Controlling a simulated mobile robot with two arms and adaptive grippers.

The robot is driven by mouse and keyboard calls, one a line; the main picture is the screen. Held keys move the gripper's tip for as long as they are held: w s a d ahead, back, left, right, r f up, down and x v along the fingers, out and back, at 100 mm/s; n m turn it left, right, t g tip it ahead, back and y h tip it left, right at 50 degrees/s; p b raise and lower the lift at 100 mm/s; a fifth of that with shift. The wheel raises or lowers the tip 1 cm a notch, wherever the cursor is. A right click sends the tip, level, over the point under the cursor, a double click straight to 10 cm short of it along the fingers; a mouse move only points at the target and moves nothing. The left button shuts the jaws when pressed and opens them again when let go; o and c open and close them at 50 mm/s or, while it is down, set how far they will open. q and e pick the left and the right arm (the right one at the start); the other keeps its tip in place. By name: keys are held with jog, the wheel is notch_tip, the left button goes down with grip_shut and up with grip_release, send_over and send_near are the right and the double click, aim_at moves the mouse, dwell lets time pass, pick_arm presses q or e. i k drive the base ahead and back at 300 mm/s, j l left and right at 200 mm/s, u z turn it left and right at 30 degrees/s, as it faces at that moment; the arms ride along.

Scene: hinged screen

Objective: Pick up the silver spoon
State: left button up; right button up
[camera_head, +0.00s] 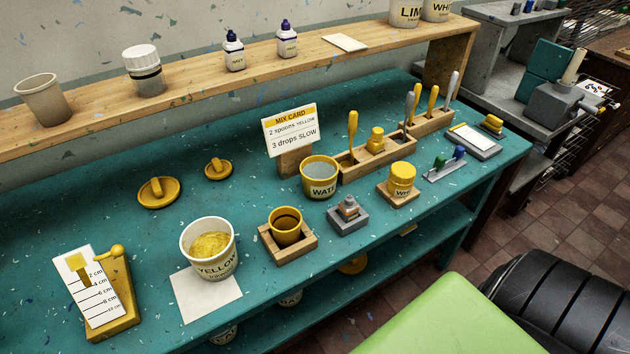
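Two silver-grey handled utensils stand upright in wooden holders towards the right of the teal bench. The other grey utensil (453,84) is at the right end of the farther holder (428,127). Their lower ends are hidden in the holders, so I cannot tell which is the silver spoon. Yellow-handled utensils stand beside them, including one (352,128) at the nearer holder's left end and one (433,99) in the farther holder. Neither of my grippers is in view.
A WATER cup (320,180) stands close in front of the nearer holder, and a yellow jar (402,178) stands to its right. A mix card (290,130) is behind. A YELLOW tub (209,252) stands at front left. A wooden shelf (190,90) runs along the wall.

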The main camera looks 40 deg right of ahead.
aim_at(408, 110)
jog(key=z, duration=1.65)
jog(key=l+u, duration=0.15)
jog(key=u, duration=0.2)
jog(key=i+l+u, duration=0.1)
jog(key=u, duration=0.2)
jog(key=l+u, duration=0.35)
